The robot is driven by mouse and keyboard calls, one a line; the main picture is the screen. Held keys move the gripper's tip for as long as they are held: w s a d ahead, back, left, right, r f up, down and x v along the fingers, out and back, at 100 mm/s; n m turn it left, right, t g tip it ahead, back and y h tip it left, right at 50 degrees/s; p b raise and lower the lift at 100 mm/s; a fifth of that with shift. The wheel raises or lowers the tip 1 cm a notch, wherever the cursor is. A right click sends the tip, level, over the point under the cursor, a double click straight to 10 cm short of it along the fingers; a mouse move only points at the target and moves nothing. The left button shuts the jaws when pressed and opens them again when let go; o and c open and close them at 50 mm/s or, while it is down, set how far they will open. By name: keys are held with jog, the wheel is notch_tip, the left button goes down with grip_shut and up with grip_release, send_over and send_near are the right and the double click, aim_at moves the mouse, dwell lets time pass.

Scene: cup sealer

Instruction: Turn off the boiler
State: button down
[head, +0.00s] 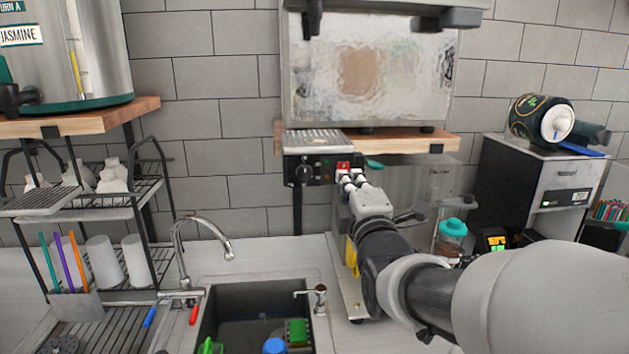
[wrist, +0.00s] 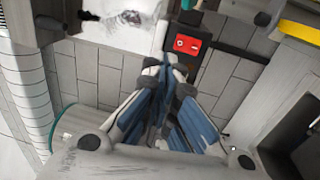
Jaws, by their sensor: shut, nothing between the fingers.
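The boiler (head: 370,80) is a steel box on a wooden shelf at the top middle of the head view. A black control panel (head: 318,171) with a round knob (head: 303,174) sits below the shelf's left end. A red switch (head: 343,166) is at the panel's right side; it also shows in the wrist view (wrist: 187,43), in a black surround. My gripper (head: 350,179) is shut and empty, its tips just below the red switch. In the wrist view the fingertips (wrist: 170,70) are together beside the switch's lower edge; I cannot tell whether they touch it.
A sink (head: 258,325) with a curved tap (head: 205,240) is below. A black wire rack (head: 150,215) with white cups stands at left. A jar with a teal lid (head: 453,228) stands by my arm. A grey machine (head: 540,190) is at right.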

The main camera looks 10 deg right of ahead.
jog(key=shift+s+d, duration=0.2)
jog(key=shift+s, duration=2)
